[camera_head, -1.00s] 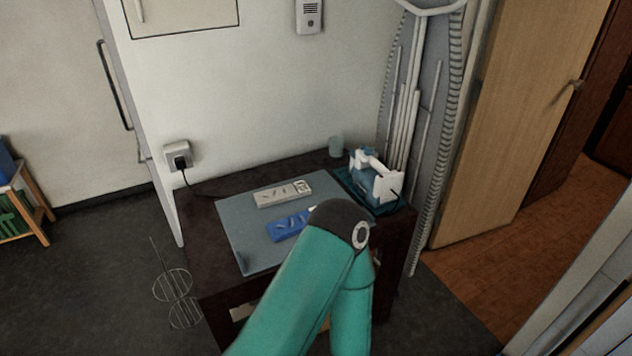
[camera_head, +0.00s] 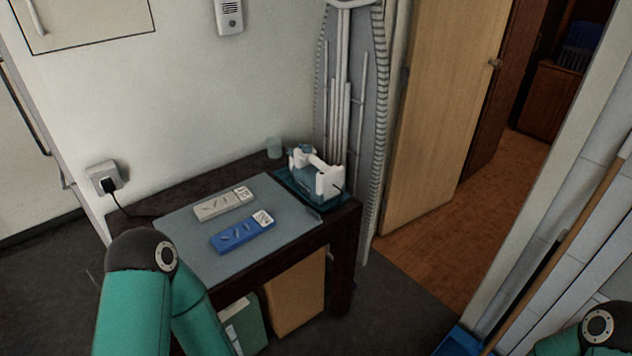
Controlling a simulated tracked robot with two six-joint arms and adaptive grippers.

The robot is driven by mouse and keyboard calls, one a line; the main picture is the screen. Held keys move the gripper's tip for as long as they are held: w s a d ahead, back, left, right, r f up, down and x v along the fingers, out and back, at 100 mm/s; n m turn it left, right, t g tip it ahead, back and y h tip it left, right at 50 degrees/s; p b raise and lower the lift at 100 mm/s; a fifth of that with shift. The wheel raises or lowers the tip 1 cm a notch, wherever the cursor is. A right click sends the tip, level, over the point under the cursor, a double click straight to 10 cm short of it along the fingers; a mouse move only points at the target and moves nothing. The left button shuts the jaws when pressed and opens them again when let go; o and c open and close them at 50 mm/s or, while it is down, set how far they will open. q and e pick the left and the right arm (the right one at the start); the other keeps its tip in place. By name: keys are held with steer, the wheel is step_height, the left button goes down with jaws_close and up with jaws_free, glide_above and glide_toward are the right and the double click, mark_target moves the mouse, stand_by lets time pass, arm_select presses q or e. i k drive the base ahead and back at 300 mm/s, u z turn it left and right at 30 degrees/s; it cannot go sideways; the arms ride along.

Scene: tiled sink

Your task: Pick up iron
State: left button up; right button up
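The iron (camera_head: 318,174) is white and blue-grey. It stands on a teal tray (camera_head: 290,186) at the right end of a dark table (camera_head: 345,222), beside the wall. My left arm, teal with a dark joint, comes up at the lower left in front of the table. Part of my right arm shows in the lower right corner. Neither gripper is in view.
A grey mat (camera_head: 178,222) on the table holds a grey box (camera_head: 223,204) and a blue box (camera_head: 242,232). An ironing board (camera_head: 374,110) leans behind the iron. A wall socket with a plug (camera_head: 104,180) is at left.

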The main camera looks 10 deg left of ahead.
mark_target(316, 180)
steer(key=u, duration=0.4)
steer(key=i, duration=1.05)
steer(key=z, duration=0.45)
